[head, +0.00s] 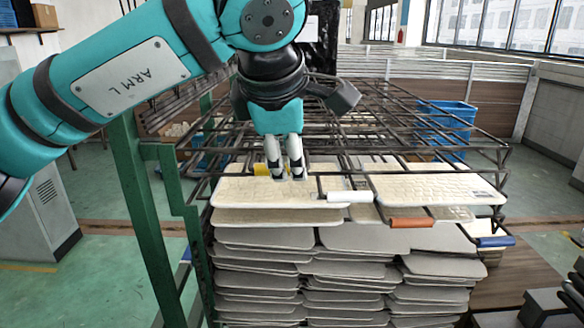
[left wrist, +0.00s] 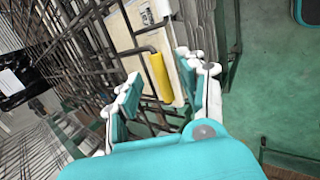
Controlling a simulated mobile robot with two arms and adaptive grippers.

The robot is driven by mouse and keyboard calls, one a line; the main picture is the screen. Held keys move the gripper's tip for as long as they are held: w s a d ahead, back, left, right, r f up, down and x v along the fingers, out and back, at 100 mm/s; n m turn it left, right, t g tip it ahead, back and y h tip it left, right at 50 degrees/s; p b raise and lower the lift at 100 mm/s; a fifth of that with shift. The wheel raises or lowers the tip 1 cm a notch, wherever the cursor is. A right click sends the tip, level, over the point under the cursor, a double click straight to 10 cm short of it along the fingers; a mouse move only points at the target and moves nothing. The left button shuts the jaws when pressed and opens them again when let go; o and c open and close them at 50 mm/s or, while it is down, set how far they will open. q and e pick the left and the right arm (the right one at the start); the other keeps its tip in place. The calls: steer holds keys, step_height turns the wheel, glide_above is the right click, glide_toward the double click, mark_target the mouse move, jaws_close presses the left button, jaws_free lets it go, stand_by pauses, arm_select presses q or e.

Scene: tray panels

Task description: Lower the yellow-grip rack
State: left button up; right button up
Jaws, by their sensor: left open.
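The yellow grip (head: 261,169) shows in the head view just left of and behind my left fingertips, on the raised wire rack (head: 440,150). My left gripper (head: 287,172) points down at the front of the racks. In the left wrist view the yellow grip (left wrist: 160,77) lies between the fingers of the open left gripper (left wrist: 157,84), which do not close on it. I cannot tell whether a finger touches it. The fingers hide part of the grip in the head view.
Racks with a white grip (head: 349,196), an orange grip (head: 411,222) and a blue grip (head: 496,241) sit nearby. Pale panels (head: 437,189) lie on racks, above stacked grey panels (head: 350,270). A green post (head: 143,220) stands at left. A blue crate (head: 447,118) is behind.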

arm_select(q)
steer(key=v, duration=0.6)
stand_by(0.8)
